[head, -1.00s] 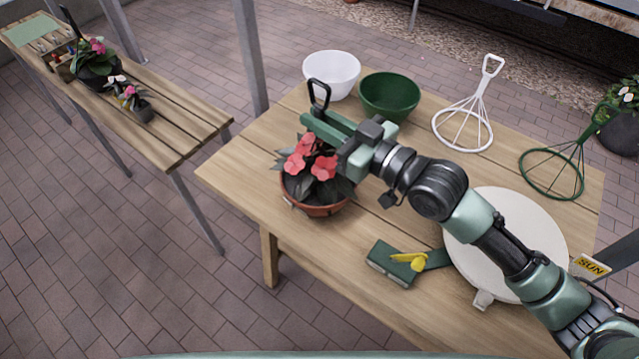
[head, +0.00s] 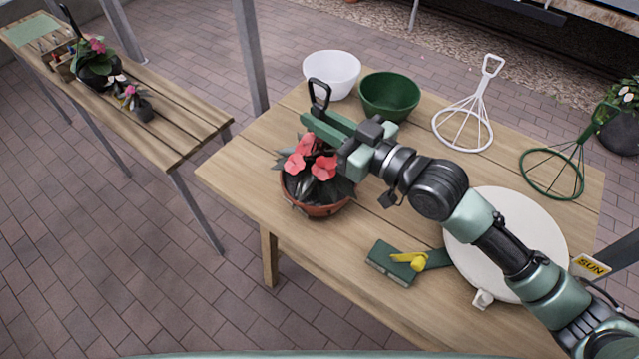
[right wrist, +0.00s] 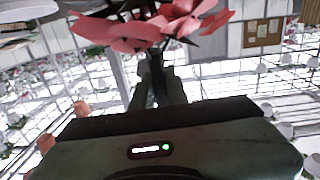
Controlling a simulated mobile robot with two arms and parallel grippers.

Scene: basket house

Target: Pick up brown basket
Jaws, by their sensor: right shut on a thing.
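The brown basket (head: 322,211) is a round reddish-brown hanging pot with dark leaves and red flowers (head: 312,165). It is upright at the left part of the wooden table, and I cannot tell whether it touches the top. Its black hook (head: 318,92) stands up above my right gripper (head: 318,124). That gripper is shut on the basket's hanger, above the flowers. In the right wrist view, a dark upright stem (right wrist: 157,80) shows between the fingers, with red petals (right wrist: 150,28) in front. The arm hides part of the plant's right side. My left gripper is not in view.
White (head: 331,75) and green bowls (head: 389,97) stand behind the basket. A bench with plants (head: 175,125) stands left, across open floor.

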